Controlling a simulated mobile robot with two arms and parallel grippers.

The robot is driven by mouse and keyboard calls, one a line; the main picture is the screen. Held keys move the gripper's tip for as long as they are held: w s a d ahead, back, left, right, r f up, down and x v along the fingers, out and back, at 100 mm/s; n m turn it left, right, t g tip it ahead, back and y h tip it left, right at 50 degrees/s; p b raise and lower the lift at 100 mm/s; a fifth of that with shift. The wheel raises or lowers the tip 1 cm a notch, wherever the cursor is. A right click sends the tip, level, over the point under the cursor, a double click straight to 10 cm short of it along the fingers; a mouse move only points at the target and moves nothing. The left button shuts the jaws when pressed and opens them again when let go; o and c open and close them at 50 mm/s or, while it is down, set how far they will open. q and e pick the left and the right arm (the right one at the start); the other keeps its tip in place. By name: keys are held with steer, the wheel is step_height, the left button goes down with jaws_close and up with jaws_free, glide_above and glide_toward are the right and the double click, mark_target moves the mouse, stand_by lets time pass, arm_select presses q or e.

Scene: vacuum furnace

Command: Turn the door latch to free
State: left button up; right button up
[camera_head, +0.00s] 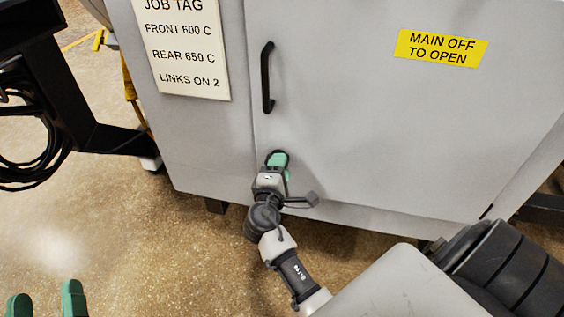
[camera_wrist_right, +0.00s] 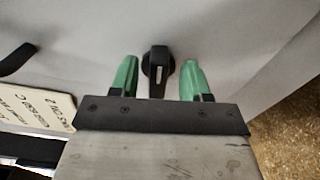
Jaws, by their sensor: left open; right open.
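The door latch (camera_wrist_right: 158,66) is a small black knob with a pale mark on its grip, set on the grey cabinet door (camera_head: 350,120). My right gripper (camera_head: 278,160) is at the lower left of the door. In the right wrist view its green fingers (camera_wrist_right: 160,76) are open, one on each side of the latch, with a gap showing on both sides. I cannot tell how deep the fingers reach around it. In the head view the latch is hidden by this gripper. My left gripper (camera_head: 45,300) is open and empty at the bottom left, over the floor.
A black door handle (camera_head: 267,77) is above the right gripper. A white job tag (camera_head: 182,50) is on the panel left of the door, and a yellow sign (camera_head: 441,48) is at the upper right. A dark frame with cables (camera_head: 35,120) stands at the left. The floor (camera_head: 110,230) below is clear.

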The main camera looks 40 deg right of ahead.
arm_select(q)
steer(key=f+g, duration=0.2)
steer(key=shift+w+a+f+y+p, duration=0.2)
steer(key=shift+f+y+p, duration=0.1)
steer(key=shift+p, duration=0.05)
arm_select(e)
steer(key=v, duration=0.8)
steer(key=shift+s+a, duration=0.25)
steer(key=shift+a, duration=0.05)
